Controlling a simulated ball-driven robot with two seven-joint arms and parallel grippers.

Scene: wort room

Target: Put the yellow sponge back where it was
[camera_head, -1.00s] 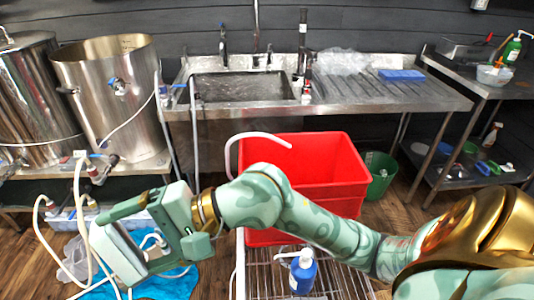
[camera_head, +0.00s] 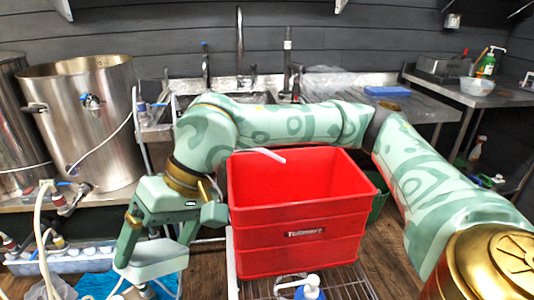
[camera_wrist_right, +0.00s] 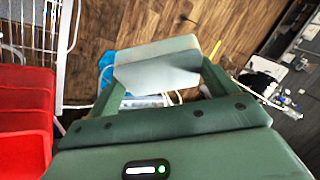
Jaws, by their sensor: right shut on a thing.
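My right gripper (camera_head: 155,250) hangs at the lower left of the head view, left of the red crate. It is shut on a pale grey-green block (camera_head: 150,262). In the right wrist view the block (camera_wrist_right: 157,65) spans between the two green fingers, above the wooden floor. I see no clearly yellow sponge in either view. My left gripper is not in view.
The red crate (camera_head: 300,240) stands on a wire rack (camera_head: 345,285) beside my gripper. A blue pump bottle (camera_head: 310,288) is in front of it. Steel pots (camera_head: 85,120) and hoses are at left. A flat blue thing (camera_head: 387,91) lies on the drainer behind.

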